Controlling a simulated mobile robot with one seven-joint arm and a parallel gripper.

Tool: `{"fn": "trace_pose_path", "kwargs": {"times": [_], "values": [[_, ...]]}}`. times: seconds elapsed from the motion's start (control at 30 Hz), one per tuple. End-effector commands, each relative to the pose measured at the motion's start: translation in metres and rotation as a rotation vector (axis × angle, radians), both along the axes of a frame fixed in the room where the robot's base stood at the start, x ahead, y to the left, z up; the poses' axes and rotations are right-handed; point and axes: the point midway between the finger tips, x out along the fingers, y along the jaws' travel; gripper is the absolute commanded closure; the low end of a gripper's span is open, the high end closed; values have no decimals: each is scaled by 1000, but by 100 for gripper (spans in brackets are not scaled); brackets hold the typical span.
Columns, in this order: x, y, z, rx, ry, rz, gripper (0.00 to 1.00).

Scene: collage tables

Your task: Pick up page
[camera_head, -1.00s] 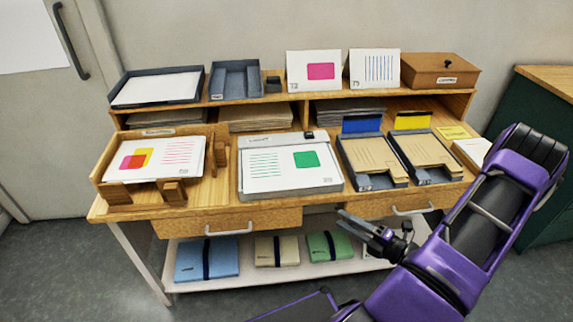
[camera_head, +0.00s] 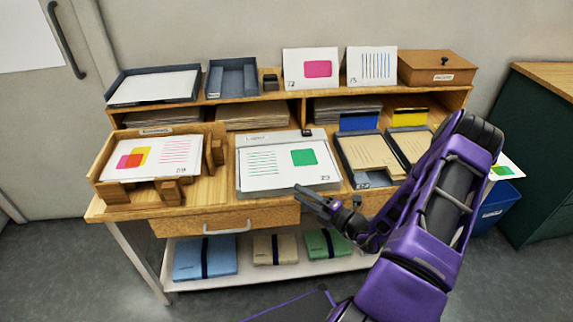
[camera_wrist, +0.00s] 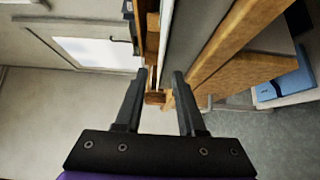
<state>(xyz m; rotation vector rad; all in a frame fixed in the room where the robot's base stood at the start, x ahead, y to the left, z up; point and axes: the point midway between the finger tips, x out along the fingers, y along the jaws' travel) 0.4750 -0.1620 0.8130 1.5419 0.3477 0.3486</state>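A page (camera_head: 262,180) with green lines and a green square lies on the grey board (camera_head: 290,193) in the middle of the desk. Another page (camera_head: 140,163), with pink and yellow squares and red lines, lies in the wooden tray (camera_head: 97,160) at left. My gripper (camera_head: 312,197) is at the front edge of the grey board, near the page's lower right corner. In the wrist view my gripper (camera_wrist: 154,88) is open, with nothing held between the fingers. The desk and board show nearly edge-on beyond them. I cannot tell whether a finger touches the board.
Two folder trays (camera_head: 368,152) stand right of the board, partly behind my arm. Cards (camera_head: 311,69), a grey tray (camera_head: 154,86) and a wooden box (camera_head: 437,68) stand on the upper shelf. A blue bin (camera_head: 494,209) holds a page at right.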

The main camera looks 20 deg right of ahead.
Motion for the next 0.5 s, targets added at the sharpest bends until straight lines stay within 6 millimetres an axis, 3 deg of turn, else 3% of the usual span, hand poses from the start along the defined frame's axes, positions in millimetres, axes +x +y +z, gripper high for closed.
{"fn": "trace_pose_path", "kwargs": {"times": [0.2, 0.47, 0.5], "values": [[24, 13, -1, 0, -1, 1, 61], [27, 14, -2, 0, 0, 0, 61], [27, 14, -1, 0, 0, 0, 67]]}}
